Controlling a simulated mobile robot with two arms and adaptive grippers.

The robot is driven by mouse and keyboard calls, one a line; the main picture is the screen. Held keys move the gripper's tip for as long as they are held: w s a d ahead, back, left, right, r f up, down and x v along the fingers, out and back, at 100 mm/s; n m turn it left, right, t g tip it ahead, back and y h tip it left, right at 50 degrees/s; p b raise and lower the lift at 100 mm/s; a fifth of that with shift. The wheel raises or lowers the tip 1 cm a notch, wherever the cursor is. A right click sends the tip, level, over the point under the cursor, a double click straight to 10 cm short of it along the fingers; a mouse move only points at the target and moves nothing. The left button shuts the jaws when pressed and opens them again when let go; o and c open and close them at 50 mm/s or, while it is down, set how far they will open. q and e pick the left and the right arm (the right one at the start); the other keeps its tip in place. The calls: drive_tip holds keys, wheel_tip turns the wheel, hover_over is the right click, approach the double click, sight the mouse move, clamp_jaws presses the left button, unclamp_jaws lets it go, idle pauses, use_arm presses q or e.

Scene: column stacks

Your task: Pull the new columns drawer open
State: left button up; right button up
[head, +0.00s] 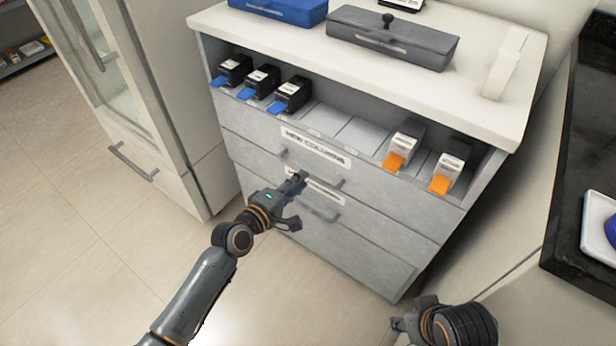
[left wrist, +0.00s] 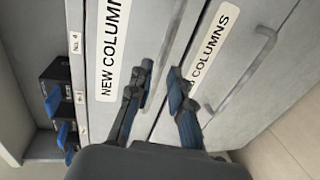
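The new columns drawer (head: 253,150) is the upper grey drawer of the cabinet, with a white "NEW COLUMNS" label (head: 315,147). It looks shut, level with the drawer below. Its bar handle (head: 333,183) runs below the label. My left gripper (head: 297,188) is in front of the drawers near this handle and hides part of it. In the left wrist view the left gripper's fingers (left wrist: 160,88) are apart, with the handle (left wrist: 172,45) running toward the gap between them. I cannot tell if they touch it. My right gripper (head: 402,325) is low at right, its fingers barely visible.
A lower drawer (head: 350,240) has its own handle (head: 318,209) and label. Above, an open shelf holds black boxes with blue tabs (head: 290,95) and white boxes with orange tabs (head: 450,172). A glass-door cabinet (head: 125,90) stands left. The floor in front is clear.

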use_arm(q)
drive_tip(key=shift+b+x, duration=0.4)
drive_tip(key=shift+x, duration=1.85)
drive_tip(key=shift+c, duration=0.2)
clamp_jaws()
